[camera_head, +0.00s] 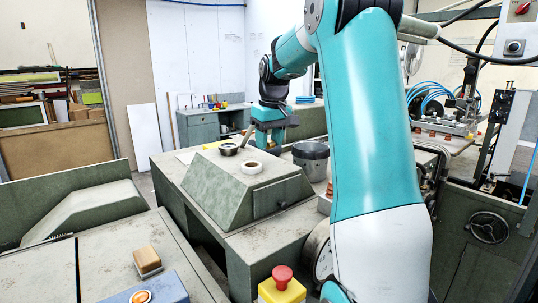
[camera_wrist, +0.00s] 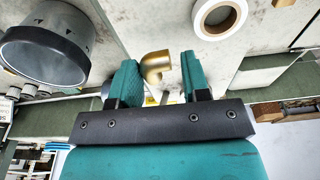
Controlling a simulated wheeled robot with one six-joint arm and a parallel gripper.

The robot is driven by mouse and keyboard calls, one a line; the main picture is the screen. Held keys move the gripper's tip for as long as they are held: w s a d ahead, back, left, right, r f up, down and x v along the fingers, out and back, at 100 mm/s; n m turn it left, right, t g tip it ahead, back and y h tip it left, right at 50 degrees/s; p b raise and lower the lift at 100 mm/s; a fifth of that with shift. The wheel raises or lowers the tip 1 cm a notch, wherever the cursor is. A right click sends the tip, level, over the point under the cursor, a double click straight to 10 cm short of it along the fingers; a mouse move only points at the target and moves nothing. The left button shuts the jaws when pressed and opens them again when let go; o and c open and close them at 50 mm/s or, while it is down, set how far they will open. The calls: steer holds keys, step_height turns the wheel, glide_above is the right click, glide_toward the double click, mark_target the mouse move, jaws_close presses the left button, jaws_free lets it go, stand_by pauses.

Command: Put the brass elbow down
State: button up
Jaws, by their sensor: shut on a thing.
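The brass elbow (camera_wrist: 156,66) shows in the wrist view as a bent, gold-coloured pipe piece between the teal fingers of my gripper (camera_wrist: 163,76). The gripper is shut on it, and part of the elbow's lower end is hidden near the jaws. In the head view my gripper (camera_head: 268,138) is beyond the sloped green housing, left of the grey bin. The elbow cannot be made out there. I cannot tell how high it is above the surface.
The grey bin (camera_head: 311,160) with a dark rim also shows in the wrist view (camera_wrist: 42,58). A yellow box with a red button (camera_head: 282,278) stands in front.

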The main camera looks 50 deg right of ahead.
mark_target(269, 164)
steer(key=shift+f+p, duration=0.3)
steer(key=shift+f, duration=1.8)
steer(key=shift+f, duration=0.1)
steer(key=o, duration=0.7)
